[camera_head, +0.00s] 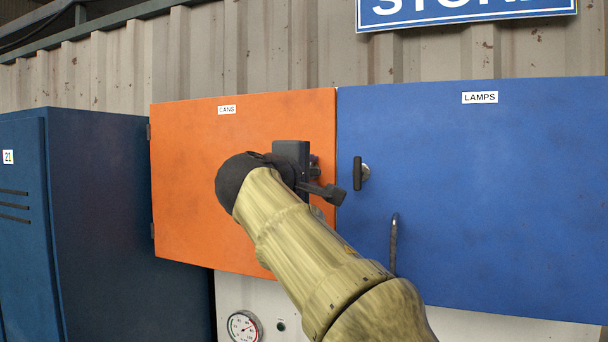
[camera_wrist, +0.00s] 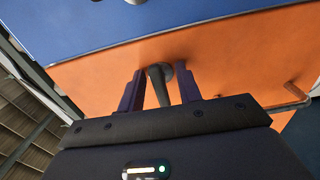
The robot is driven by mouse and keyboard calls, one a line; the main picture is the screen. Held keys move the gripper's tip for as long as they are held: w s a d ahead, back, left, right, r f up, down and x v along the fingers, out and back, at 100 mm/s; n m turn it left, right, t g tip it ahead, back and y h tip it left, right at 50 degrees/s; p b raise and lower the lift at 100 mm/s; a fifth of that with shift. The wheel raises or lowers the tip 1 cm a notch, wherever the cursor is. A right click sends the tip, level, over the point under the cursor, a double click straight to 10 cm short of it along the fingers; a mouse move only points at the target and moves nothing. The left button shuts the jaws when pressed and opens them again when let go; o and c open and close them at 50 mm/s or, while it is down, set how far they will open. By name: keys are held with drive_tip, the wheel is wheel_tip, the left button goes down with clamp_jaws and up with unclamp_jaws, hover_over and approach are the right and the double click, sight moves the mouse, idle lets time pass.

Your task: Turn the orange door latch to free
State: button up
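The orange door (camera_head: 200,170), labelled CANS, looks closed, flush beside the blue door. Its latch (camera_wrist: 158,88) shows in the wrist view as a short grey lever standing out from the orange face. My gripper (camera_wrist: 159,78) is open, with one dark finger on each side of the latch. A thin gap shows between the lever and each finger, so I see no firm hold. In the head view my gripper (camera_head: 318,178) is at the right edge of the orange door, and my wrist and fingers hide most of the latch there.
The blue door (camera_head: 480,200), labelled LAMPS, adjoins on the right, with its own dark upright latch (camera_head: 358,173) and a bar handle (camera_head: 394,242). A blue locker (camera_head: 130,220) stands at left. A gauge (camera_head: 244,327) is below the orange door.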

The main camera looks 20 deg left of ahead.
drive_tip(key=s+a+b, duration=0.1)
drive_tip(key=s+b, duration=0.4)
drive_tip(key=s, duration=1.2)
drive_tip(key=shift+s+a, duration=0.15)
